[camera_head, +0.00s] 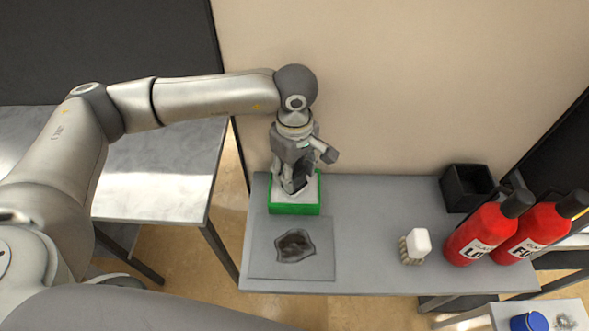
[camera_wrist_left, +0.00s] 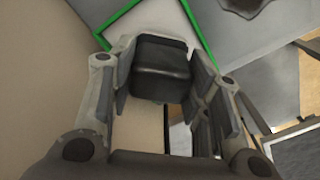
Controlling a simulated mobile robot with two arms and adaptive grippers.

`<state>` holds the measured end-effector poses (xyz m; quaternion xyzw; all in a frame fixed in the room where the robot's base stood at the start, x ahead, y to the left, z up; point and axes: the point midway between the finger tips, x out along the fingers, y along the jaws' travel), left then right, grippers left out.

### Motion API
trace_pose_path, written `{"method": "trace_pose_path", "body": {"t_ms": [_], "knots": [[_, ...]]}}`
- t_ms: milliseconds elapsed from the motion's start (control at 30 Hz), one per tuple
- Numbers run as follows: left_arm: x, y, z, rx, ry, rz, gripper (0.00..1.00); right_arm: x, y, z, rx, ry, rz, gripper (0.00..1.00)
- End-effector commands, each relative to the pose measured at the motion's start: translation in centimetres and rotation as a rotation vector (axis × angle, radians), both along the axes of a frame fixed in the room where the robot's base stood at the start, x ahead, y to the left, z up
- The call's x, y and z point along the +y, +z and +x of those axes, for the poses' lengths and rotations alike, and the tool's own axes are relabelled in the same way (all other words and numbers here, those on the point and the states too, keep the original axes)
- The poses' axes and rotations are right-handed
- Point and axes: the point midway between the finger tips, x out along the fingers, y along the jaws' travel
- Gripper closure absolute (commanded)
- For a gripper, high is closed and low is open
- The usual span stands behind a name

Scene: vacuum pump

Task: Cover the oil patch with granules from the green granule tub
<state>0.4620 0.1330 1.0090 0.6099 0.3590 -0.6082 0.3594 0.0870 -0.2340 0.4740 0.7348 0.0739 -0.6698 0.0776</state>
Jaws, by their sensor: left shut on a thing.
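The green granule tub (camera_head: 296,210) stands at the back left of the grey bench, with pale contents inside its green rim. It also shows at the top of the left wrist view (camera_wrist_left: 207,45). My left gripper (camera_head: 297,187) points down over the tub. In the left wrist view, its fingers (camera_wrist_left: 160,85) are shut on a dark, blocky thing (camera_wrist_left: 160,68), perhaps a scoop; its lower end is hard to make out. The oil patch (camera_head: 294,246) is a dark, irregular blot on a grey square plate (camera_head: 323,268) in front of the tub. My right gripper is not in view.
A brush with a white top (camera_head: 416,242), a black open box (camera_head: 467,187) and two red bottles (camera_head: 474,237) stand to the right on the bench (camera_head: 370,215). The middle of the bench is clear. A wall rises close behind the tub.

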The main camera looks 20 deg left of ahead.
Motion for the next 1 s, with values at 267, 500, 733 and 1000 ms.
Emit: {"method": "trace_pose_path", "body": {"t_ms": [267, 500, 733, 1000], "knots": [[0.02, -0.13, -0.05, 0.001, 0.000, 0.000, 0.75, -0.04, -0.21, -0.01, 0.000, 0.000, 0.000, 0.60], [0.01, -0.18, -0.08, 0.002, 0.000, 0.000, 0.75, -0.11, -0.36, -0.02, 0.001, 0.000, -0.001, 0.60], [0.01, -0.24, -0.10, 0.003, 0.000, 0.001, 0.75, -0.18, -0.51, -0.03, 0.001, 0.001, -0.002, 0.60], [0.01, -0.27, -0.14, 0.004, -0.001, 0.001, 0.75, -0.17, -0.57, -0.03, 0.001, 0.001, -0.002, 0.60]]}}
